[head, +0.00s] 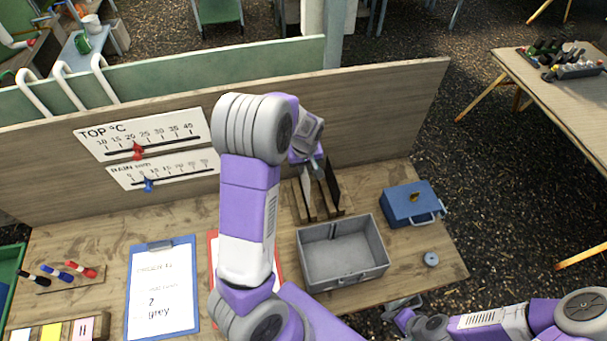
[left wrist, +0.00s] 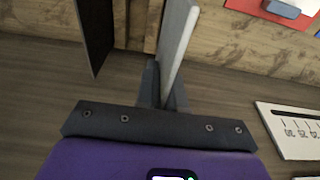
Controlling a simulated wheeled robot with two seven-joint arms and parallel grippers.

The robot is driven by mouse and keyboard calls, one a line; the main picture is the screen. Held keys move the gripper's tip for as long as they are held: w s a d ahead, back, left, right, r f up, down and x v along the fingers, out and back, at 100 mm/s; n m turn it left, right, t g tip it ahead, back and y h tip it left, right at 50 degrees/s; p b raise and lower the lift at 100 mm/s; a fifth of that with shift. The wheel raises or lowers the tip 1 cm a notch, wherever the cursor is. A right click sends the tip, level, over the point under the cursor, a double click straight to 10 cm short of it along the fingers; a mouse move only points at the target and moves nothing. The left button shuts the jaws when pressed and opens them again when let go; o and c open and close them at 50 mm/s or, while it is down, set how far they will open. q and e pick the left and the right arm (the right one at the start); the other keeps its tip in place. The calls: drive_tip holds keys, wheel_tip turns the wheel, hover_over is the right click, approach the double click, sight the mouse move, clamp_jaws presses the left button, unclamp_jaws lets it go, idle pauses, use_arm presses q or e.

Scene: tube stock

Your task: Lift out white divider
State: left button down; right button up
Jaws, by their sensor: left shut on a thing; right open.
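The white divider (head: 306,184) stands upright at a wooden rack (head: 344,193) near the back board; whether its lower edge is in the slot is unclear. My left gripper (head: 317,167) is shut on its edge. In the left wrist view the white divider (left wrist: 177,42) rises from between the fingers of my left gripper (left wrist: 163,88). A dark divider (head: 331,184) stands to the right in the head view; it also shows in the left wrist view (left wrist: 97,35), apart from the fingers. My right gripper (head: 401,304) is open and empty, low beyond the table's front edge.
A grey empty bin (head: 386,270) stands in front of the rack. A blue box (head: 402,207) and a small grey disc (head: 431,259) lie to the right. A blue clipboard (head: 133,290) lies left. The wooden board (head: 400,110) closes the back.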

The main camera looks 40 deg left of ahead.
use_arm(q)
drive_tip(key=shift+r+p, duration=2.4)
drive_tip(key=shift+r, duration=1.1)
drive_tip(key=shift+f, duration=0.1)
